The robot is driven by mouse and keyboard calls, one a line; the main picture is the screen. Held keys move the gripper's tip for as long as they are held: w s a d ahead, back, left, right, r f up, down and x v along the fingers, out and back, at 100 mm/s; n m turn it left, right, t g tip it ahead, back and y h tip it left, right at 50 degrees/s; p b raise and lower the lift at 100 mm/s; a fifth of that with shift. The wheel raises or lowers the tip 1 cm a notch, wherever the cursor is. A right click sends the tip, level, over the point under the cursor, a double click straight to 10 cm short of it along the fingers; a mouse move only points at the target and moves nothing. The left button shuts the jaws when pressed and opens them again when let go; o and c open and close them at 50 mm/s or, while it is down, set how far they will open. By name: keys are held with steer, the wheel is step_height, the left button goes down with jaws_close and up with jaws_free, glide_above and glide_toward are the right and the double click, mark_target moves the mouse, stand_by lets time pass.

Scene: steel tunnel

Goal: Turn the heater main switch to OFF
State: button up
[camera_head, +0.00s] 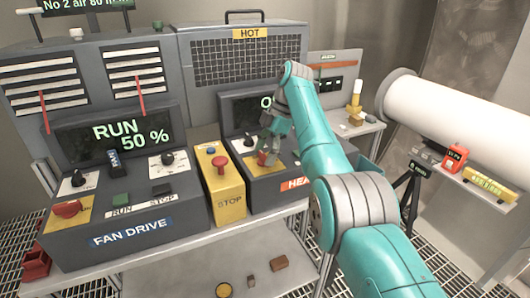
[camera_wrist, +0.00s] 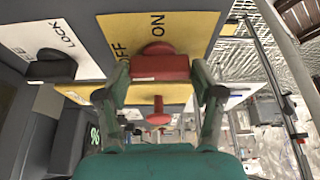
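The heater main switch is a red knob (camera_head: 264,159) on a yellow plate (camera_head: 289,161) on the heater panel, partly hidden by my gripper in the head view. In the wrist view the red knob (camera_wrist: 158,67) lies between my fingertips, on a yellow plate (camera_wrist: 188,28) printed OFF and ON. The ON print stands just above the knob, OFF to its left. In the head view my gripper (camera_head: 268,143) is over the switch from above.
A yellow STOP box (camera_head: 223,193) with a red button stands left of the heater panel. The fan drive panel (camera_head: 124,205), with its own red knob (camera_head: 68,208), is farther left. A black knob (camera_wrist: 50,66) marked LOCK is near my left finger.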

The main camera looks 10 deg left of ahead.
steer(key=shift+o, duration=1.2)
